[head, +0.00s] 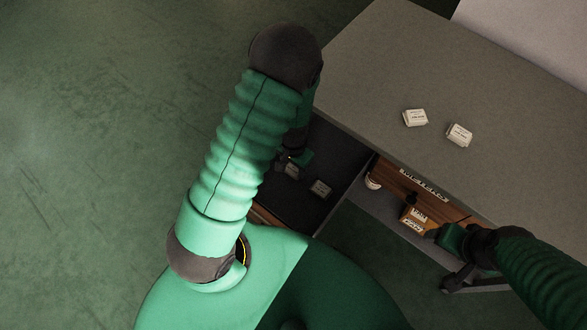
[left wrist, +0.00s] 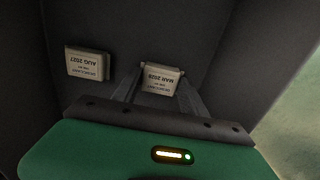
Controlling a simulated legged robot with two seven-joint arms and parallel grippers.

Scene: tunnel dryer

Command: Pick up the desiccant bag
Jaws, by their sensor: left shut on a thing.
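Two small pale desiccant bags with printed labels lie in a dark open drawer. The bag marked MAR 2028 (left wrist: 160,80) is between the fingers of my left gripper (left wrist: 162,71), which is shut on it. In the head view this bag (head: 291,170) is beside my left gripper (head: 296,158), partly hidden by my arm. The other bag, marked AUG 2027 (left wrist: 87,64), lies apart to the left; it also shows in the head view (head: 320,188). My right gripper (head: 434,233) is at a small wooden labelled piece (head: 415,218); its fingers are too dark to read.
The drawer (head: 300,208) has dark walls close around my left gripper. Two more pale bags, one left (head: 414,117) and one right (head: 459,135), lie on the grey bench top (head: 400,60). A wooden front marked METERS (head: 425,185) is under the bench edge. Open green floor lies left.

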